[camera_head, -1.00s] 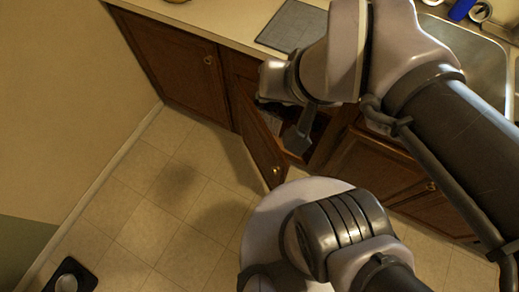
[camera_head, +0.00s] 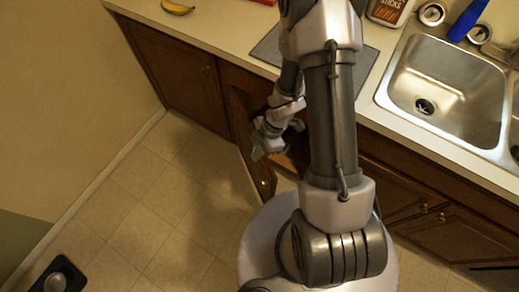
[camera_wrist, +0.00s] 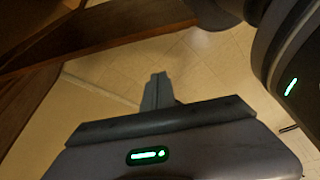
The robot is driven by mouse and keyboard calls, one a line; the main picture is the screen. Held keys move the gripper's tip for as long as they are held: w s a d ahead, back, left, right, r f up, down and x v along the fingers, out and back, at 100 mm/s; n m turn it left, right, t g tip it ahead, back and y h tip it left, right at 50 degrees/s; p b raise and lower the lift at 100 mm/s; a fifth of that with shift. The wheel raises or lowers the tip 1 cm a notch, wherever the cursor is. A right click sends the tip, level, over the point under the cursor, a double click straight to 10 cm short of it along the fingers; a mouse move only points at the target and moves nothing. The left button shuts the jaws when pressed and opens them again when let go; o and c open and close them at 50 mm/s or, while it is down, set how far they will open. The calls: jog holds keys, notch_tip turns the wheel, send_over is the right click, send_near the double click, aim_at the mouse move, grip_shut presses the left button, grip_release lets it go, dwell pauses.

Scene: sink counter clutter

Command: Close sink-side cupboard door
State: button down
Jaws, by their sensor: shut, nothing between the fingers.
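The sink-side cupboard door (camera_head: 238,112) is brown wood and stands open, swung out from the cabinet front below the counter. Its small knob (camera_head: 263,182) shows near the free edge. My gripper (camera_head: 258,154) is low beside the door, on its cupboard-opening side, with shut, empty fingers. I cannot tell whether it touches the door. In the wrist view the shut fingers (camera_wrist: 156,88) point out over the floor, and brown wood (camera_wrist: 110,28) crosses the upper left. My arm hides much of the cupboard opening.
The counter (camera_head: 222,30) runs above, with a grey mat (camera_head: 266,47), a banana (camera_head: 177,7) and a steel sink (camera_head: 440,85). A closed cupboard door (camera_head: 175,65) stands to the left. Tiled floor (camera_head: 150,200) is clear at left, apart from a dark object (camera_head: 62,278) at lower left.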

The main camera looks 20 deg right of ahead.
aim_at(262, 160)
jog(key=b+x, duration=0.6)
jog(key=x, duration=0.2)
jog(key=d, duration=0.2)
jog(key=d+r, duration=0.1)
jog(key=d, duration=0.1)
jog(key=shift+w+d, duration=0.1)
jog(key=shift+d, duration=0.1)
